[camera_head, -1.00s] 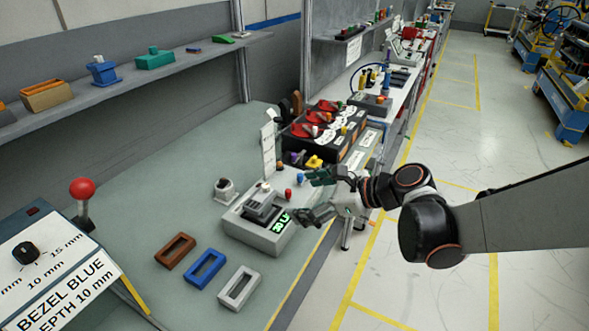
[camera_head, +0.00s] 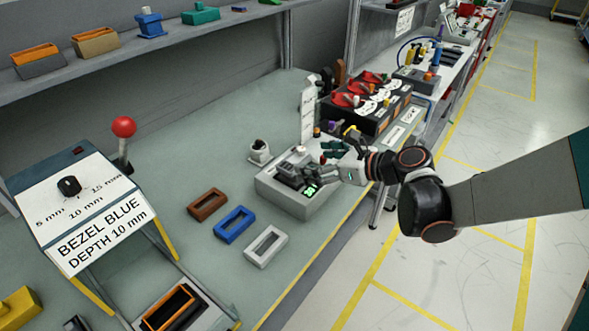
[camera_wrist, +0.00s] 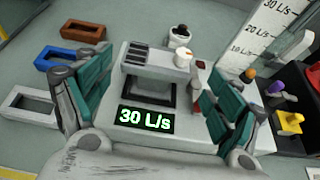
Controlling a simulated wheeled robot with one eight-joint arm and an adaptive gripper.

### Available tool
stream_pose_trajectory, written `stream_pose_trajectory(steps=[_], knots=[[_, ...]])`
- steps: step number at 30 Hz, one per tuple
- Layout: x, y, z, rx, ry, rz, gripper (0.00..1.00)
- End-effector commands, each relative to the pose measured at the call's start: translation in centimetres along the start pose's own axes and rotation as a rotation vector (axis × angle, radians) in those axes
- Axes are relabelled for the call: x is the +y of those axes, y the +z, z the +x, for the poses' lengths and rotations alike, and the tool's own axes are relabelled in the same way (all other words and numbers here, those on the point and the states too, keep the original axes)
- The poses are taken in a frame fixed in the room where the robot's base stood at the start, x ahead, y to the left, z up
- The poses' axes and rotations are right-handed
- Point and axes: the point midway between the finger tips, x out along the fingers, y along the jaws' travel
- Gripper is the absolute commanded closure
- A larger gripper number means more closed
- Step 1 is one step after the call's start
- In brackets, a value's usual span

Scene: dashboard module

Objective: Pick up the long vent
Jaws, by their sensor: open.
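A long grey vent with dark slats (camera_wrist: 150,62) lies on top of a light grey tester box (camera_head: 290,205); the vent shows small in the head view (camera_head: 291,174). A white knob (camera_wrist: 183,59) sits at its right end in the wrist view. The tester's green display (camera_wrist: 146,120) reads "30 L/s". My gripper (camera_wrist: 158,64) is open and above the tester, with the vent between its two green-padded fingers in the wrist view. It also shows in the head view (camera_head: 317,166), where it partly hides the tester. I cannot tell whether the fingers touch the vent.
Brown (camera_head: 208,205), blue (camera_head: 235,225) and white (camera_head: 266,247) frames lie left of the tester. A small round knob part (camera_head: 260,151) stands behind it. An upright white scale (camera_head: 308,112) and a black bin (camera_head: 372,115) are close by. The bench behind the frames is clear.

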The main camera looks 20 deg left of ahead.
Motion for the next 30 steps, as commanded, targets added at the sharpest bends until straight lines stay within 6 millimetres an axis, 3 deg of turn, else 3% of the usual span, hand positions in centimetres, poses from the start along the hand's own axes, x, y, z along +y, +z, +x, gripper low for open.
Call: stream_pose_trajectory(steps=[10,18,23,30], knots=[[0.2,-0.4,4.5,0.0,0.002,-0.001,0.15],[0.1,-0.2,4.9,0.0,0.0,0.0,0.15],[0.1,-0.2,4.9,0.0,0.0,-0.001,0.49],[0.1,-0.2,4.9,0.0,0.0,-0.001,0.53]])
